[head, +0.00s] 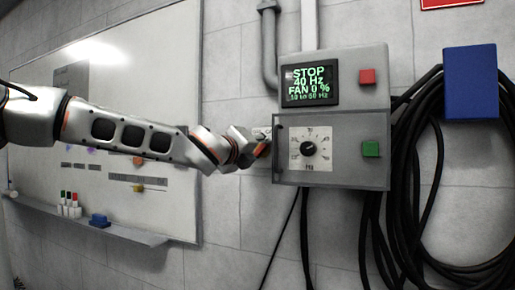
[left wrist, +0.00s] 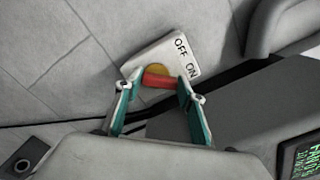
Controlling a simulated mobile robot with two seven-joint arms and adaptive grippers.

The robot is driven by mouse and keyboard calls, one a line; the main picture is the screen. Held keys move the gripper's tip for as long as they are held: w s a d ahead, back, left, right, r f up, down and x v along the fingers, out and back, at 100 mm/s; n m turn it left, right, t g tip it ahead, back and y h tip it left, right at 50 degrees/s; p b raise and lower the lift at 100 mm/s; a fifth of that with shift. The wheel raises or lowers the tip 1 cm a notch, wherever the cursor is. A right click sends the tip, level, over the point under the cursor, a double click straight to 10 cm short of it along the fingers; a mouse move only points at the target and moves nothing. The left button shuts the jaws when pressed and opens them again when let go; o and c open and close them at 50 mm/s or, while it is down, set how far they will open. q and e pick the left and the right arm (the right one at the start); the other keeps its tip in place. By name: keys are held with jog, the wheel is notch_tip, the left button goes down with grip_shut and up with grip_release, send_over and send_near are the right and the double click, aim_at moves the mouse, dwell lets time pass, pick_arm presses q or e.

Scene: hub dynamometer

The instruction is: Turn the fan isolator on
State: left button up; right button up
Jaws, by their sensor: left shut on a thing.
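The fan isolator (left wrist: 190,55) is a pale plate on the wall marked OFF and ON, with a yellow disc and a red handle (left wrist: 160,81). My left gripper (left wrist: 158,88) has its teal-padded fingers around the red handle, shut on it. The handle lies roughly crosswise in the left wrist view, its end towards the side with the ON mark. In the head view my left gripper (head: 258,146) is at the left side of the grey control box and hides most of the isolator. My right gripper is not in view.
The control box (head: 375,75) has a display reading STOP, 40 Hz, FAN 0 %, red (head: 367,76) and green (head: 370,149) buttons, and a dial (head: 309,149) behind a clear cover. Black cables (head: 400,200) hang at right beside a blue box (head: 470,82). A whiteboard (head: 130,50) is at left.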

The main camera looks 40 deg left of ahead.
pick_arm(q)
jog(key=shift+m, duration=0.5)
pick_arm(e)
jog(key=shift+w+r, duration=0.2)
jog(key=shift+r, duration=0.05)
pick_arm(q)
jog(key=o, duration=1.1)
jog(key=shift+o, duration=0.2)
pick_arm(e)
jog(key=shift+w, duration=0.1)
pick_arm(q)
jog(key=shift+s, duration=0.1)
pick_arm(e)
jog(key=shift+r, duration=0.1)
pick_arm(q)
jog(key=v, duration=1.2)
